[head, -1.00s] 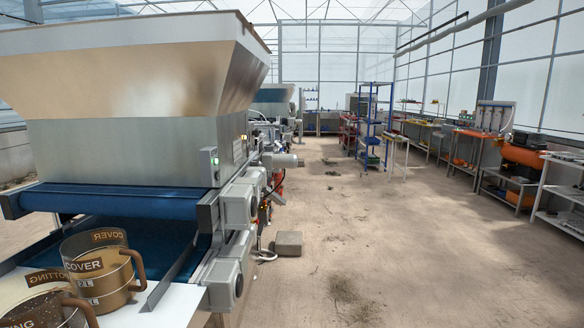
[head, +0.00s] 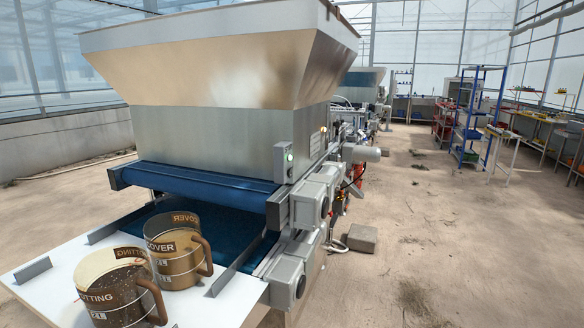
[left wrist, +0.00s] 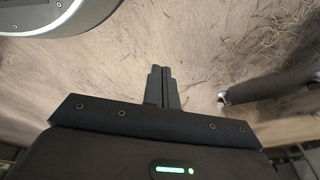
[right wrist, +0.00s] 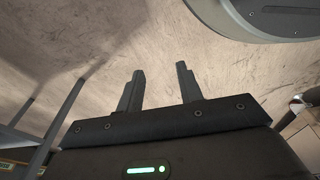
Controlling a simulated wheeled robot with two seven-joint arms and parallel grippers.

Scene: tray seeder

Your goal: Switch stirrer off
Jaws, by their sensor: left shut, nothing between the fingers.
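I cannot tell which control belongs to the stirrer. Neither gripper shows in the head view. My left gripper (left wrist: 162,70) is shut and empty above the bare floor in the left wrist view. My right gripper (right wrist: 160,70) is open with nothing between its fingers, also over the floor.
Below the hopper a blue belt (head: 215,190) leads to a white table (head: 210,305) with two brown jugs, a potting jug (head: 110,290) and a cover jug (head: 178,262). A grey block (head: 362,238) lies on the floor.

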